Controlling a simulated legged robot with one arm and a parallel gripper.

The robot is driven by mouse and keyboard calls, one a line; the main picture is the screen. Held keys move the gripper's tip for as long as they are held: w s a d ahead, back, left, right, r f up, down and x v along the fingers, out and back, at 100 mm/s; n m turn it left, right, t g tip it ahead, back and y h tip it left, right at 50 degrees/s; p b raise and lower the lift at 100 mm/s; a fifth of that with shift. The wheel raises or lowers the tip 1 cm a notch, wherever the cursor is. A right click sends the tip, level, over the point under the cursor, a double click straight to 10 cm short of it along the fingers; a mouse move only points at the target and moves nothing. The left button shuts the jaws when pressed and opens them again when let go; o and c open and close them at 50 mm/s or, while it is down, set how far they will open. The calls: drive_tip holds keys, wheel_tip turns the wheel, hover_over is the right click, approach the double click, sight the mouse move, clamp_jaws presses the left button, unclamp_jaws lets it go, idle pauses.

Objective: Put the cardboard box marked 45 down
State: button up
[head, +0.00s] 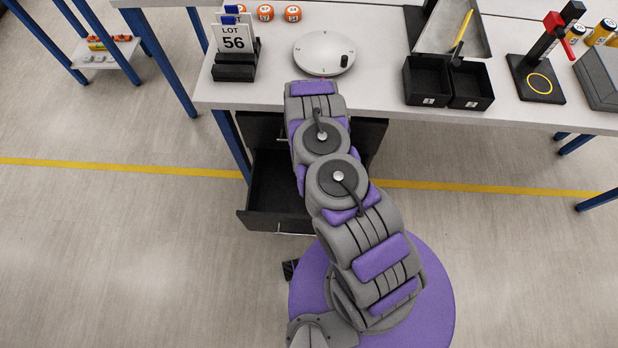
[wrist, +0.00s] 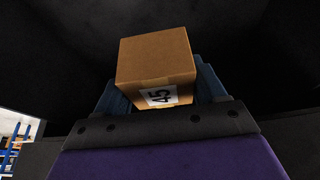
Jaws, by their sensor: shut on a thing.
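The cardboard box marked 45 (wrist: 155,60) shows in the wrist view, with its 45 label on the face toward the camera. My gripper (wrist: 163,86) is shut on the box, its blue fingers on either side. Dark surfaces surround the box there; I cannot tell whether it touches any of them. In the head view my arm reaches up to the front edge of the white bench (head: 225,92) and hides both gripper and box.
An open, black drawer (head: 262,208) sits under the bench, left of my arm. On the bench are a LOT 56 sign (head: 233,40), a round white disc (head: 312,52), two black bins (head: 428,82) and a black stand with a red part (head: 538,80).

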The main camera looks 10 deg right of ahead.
wheel_tip(320, 180, down, 12)
drive_tip(key=b, duration=0.3)
drive_tip(key=shift+a+f, duration=0.1)
drive_tip(key=shift+f, duration=0.1)
drive_tip(key=w, duration=0.1)
drive_tip(key=w+d+b, duration=0.1)
drive_tip(key=w+f+b, duration=0.1)
drive_tip(key=w, duration=0.1)
drive_tip(key=shift+d, duration=0.2)
drive_tip(key=shift+s+f, duration=0.1)
drive_tip(key=shift+f, duration=0.1)
drive_tip(key=shift+r, duration=0.1)
drive_tip(key=o, duration=1.2)
drive_tip(key=p+v, duration=0.3)
drive_tip(key=v, duration=0.9)
drive_tip(key=shift+a+p, duration=0.1)
drive_tip(key=shift+p, duration=0.2)
